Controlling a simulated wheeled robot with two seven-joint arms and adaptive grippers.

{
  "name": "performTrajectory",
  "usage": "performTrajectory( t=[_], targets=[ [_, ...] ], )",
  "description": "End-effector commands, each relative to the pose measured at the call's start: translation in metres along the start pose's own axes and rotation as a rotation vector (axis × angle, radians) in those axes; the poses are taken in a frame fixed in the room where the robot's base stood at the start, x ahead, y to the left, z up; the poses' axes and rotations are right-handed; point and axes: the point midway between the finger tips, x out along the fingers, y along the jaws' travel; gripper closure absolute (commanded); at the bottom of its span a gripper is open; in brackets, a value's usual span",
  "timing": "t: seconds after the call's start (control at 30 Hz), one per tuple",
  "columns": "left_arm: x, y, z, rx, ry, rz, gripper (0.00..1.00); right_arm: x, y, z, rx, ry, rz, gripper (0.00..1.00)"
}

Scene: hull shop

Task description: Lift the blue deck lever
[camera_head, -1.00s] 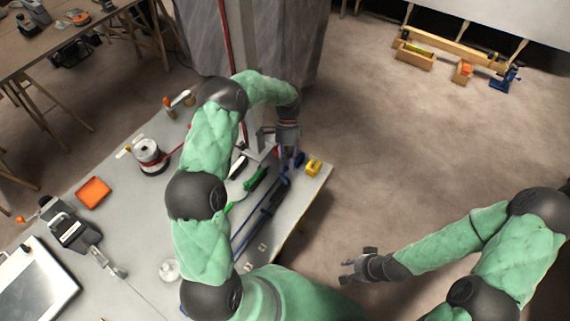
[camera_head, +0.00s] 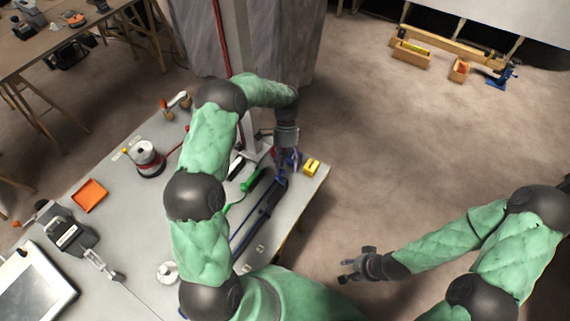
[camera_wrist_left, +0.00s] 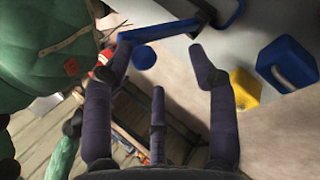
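The blue lever (camera_wrist_left: 155,33) shows in the left wrist view as a blue bar with a round blue knob (camera_wrist_left: 143,57). The knob appears in the gap between the left fingertips; I cannot tell if they touch it. In the head view, blue parts (camera_head: 294,159) lie beside the left fingers, near the table's right corner, partly hidden. My left gripper (camera_head: 284,172) points down there; its fingers are spread in the left wrist view (camera_wrist_left: 162,70). My right gripper (camera_head: 347,269) is held out past the table's right edge, fingers apart and empty.
A yellow block (camera_head: 312,168) sits at the table corner, right of the left gripper. A green lever (camera_head: 253,180) and a long dark bar (camera_head: 266,208) lie to its left. A spool (camera_head: 149,158) and orange tray (camera_head: 89,196) stand further left.

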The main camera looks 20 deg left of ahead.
Motion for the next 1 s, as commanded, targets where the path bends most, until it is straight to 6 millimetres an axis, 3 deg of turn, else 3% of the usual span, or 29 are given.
performTrajectory(
  t=[0.27, 0.7, 1.0],
  targets=[
    [-0.007, -0.004, 0.0, 0.0, 0.005, -0.012, 0.54, 0.0, 0.0, 0.0, 0.0, 0.001, 0.0, 0.6],
    [-0.086, 0.0, -0.001, -0.001, 0.003, -0.008, 0.54, 0.0, 0.0, 0.0, 0.0, 0.0, 0.0, 0.6],
    [-0.118, 0.002, -0.001, 0.0, 0.001, -0.003, 0.54, 0.0, 0.0, 0.0, 0.0, 0.0, 0.0, 0.6]
  ],
)
